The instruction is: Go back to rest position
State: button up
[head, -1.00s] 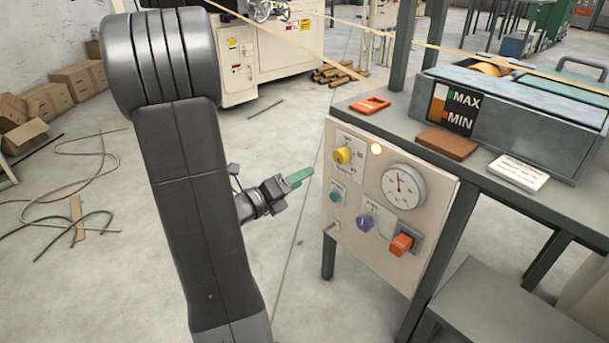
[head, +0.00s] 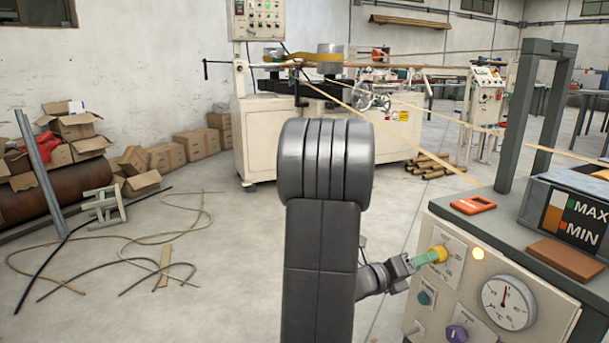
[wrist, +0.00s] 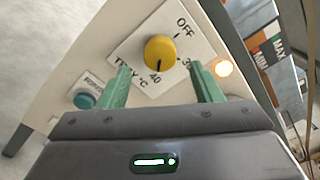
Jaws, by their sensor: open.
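My gripper (wrist: 163,92) has two green fingers, spread apart and empty in the wrist view. Its fingers point at a yellow knob (wrist: 159,52) on a white label marked OFF, 30 and 40, and the knob lies beyond the gap between them. In the head view my gripper (head: 419,259) is in front of the control panel (head: 545,306), its green tips overlapping the yellow knob (head: 437,254) in the picture. Whether they touch it cannot be told there.
The panel also carries a lit lamp (head: 478,254), a gauge (head: 508,303), a teal button (head: 425,297) and a purple knob (head: 457,334). An orange-red object (head: 473,205) lies on the bench top. A winding machine (head: 262,135) and cardboard boxes (head: 170,157) stand behind. Cables lie on the floor at left.

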jog(key=x, duration=0.4)
jog(key=shift+w+d+b, duration=0.15)
jog(key=shift+d+b, duration=0.2)
jog(key=shift+a, duration=0.1)
jog(key=p+v, duration=0.3)
jog(key=v, duration=1.1)
jog(key=w+d+n+p, duration=0.2)
jog(key=d+n, duration=0.4)
jog(key=n, duration=0.3)
jog(key=w+d+n+p, duration=0.3)
jog(key=d+n, duration=0.4)
jog(key=n, duration=0.3)
jog(key=shift+w+r+n+p, duration=0.2)
jog(key=shift+r+n+p, duration=0.15)
jog(key=shift+p, duration=0.2)
